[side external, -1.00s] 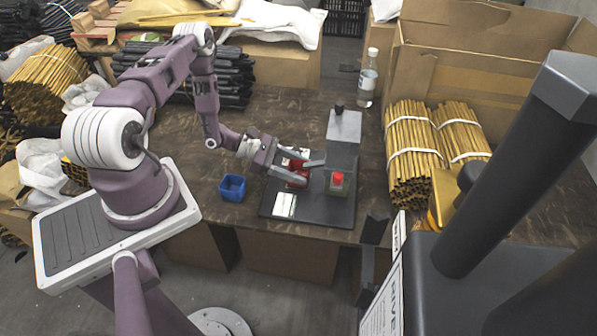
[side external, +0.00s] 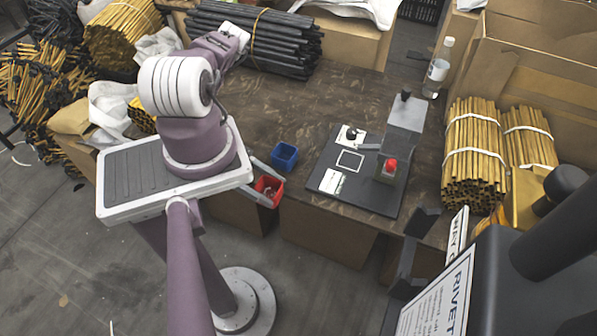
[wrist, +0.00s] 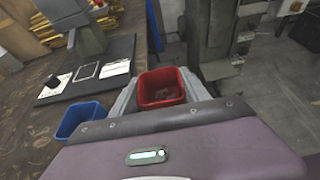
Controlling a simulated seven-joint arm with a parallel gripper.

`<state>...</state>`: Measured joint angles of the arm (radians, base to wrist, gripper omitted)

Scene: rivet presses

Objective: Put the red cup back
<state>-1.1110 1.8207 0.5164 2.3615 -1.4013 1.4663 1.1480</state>
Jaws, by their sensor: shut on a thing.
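The red cup (side external: 268,190) is an open square container held between the two grey fingers of my gripper (side external: 270,187). In the wrist view, the red cup (wrist: 162,97) sits upright between the fingers, with small pieces at its bottom that I cannot make out. It is at the table's front edge, just left of and nearer than the blue cup (side external: 285,150). The blue cup (wrist: 85,117) stands on the table to the left in the wrist view. Whether the red cup touches the table is unclear.
A black base plate (side external: 333,202) carries a white square outline (side external: 350,161), a white card (side external: 332,181) and a grey press (side external: 404,122) with a red button (side external: 391,165). The table behind the blue cup is clear.

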